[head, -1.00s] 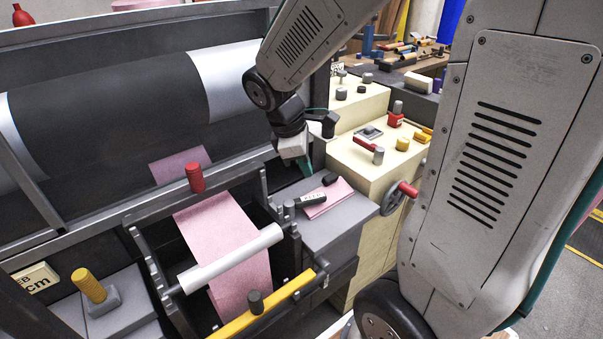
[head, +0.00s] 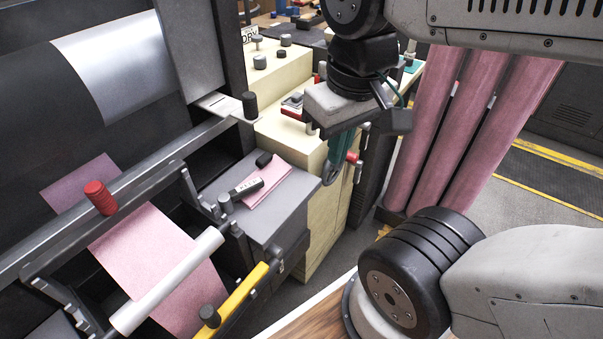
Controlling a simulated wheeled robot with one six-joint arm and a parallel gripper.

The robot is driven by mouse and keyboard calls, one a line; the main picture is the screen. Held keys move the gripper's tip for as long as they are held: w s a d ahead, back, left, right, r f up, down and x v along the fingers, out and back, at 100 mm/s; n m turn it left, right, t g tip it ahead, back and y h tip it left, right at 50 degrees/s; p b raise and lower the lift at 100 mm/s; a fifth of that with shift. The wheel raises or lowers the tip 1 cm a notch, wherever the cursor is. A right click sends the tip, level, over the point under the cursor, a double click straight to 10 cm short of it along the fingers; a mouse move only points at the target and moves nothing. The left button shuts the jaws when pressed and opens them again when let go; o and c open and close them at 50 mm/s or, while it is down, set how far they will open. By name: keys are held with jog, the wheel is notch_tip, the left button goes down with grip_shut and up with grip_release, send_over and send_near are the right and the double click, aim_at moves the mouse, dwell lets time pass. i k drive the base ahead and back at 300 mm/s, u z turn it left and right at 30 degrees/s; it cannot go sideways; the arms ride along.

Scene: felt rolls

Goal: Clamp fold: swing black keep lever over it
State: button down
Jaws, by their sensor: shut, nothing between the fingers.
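The pink felt fold (head: 268,183) lies on top of a grey block. The black keep lever (head: 246,188), with pale marks on it, lies at the fold's left edge. I cannot tell whether its tip rests on the felt. A small black knob (head: 264,159) stands just behind the fold. My gripper (head: 331,178) hangs with its teal fingers pointing down, right of the grey block and in front of the cream cabinet. It is shut and empty, apart from the lever and the fold.
A white roller (head: 165,282) carries pink felt (head: 150,250) at the left. A red knob (head: 99,197) and yellow bar (head: 235,300) are nearby. The cream cabinet (head: 290,140) stands behind the gripper. Tall pink rolls (head: 455,130) stand at the right. The air above the fold is clear.

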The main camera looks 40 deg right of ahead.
aim_at(225, 200)
jog(key=z, duration=1.85)
jog(key=k, duration=1)
jog(key=u, duration=1.85)
